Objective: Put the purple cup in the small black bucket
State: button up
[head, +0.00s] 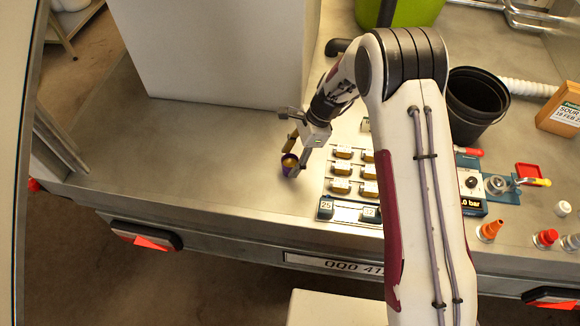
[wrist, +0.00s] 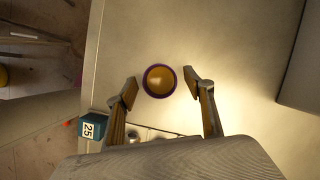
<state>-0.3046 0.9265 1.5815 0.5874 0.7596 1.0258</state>
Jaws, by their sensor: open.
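The purple cup (head: 289,165) stands on the metal counter, left of the rows of small gold blocks. In the wrist view the cup (wrist: 159,80) shows from above as a purple rim around a yellowish inside. My gripper (head: 297,153) is at the cup in the head view. In the wrist view my gripper (wrist: 163,83) is open, with one finger on each side of the cup and a gap on both sides. The small black bucket (head: 476,105) stands on the counter at the right, beyond my arm. Its inside looks empty.
A big pale box (head: 215,50) stands behind the cup. A tray of gold blocks (head: 341,170) and number blocks (head: 326,209) lie right of it. A wooden box (head: 560,110), an orange nozzle (head: 490,230) and a gauge unit (head: 472,182) are at the right. The counter left of the cup is clear.

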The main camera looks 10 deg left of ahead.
jog(key=c, duration=1.4)
jog(key=shift+r, duration=0.15)
jog(key=shift+r, duration=4.85)
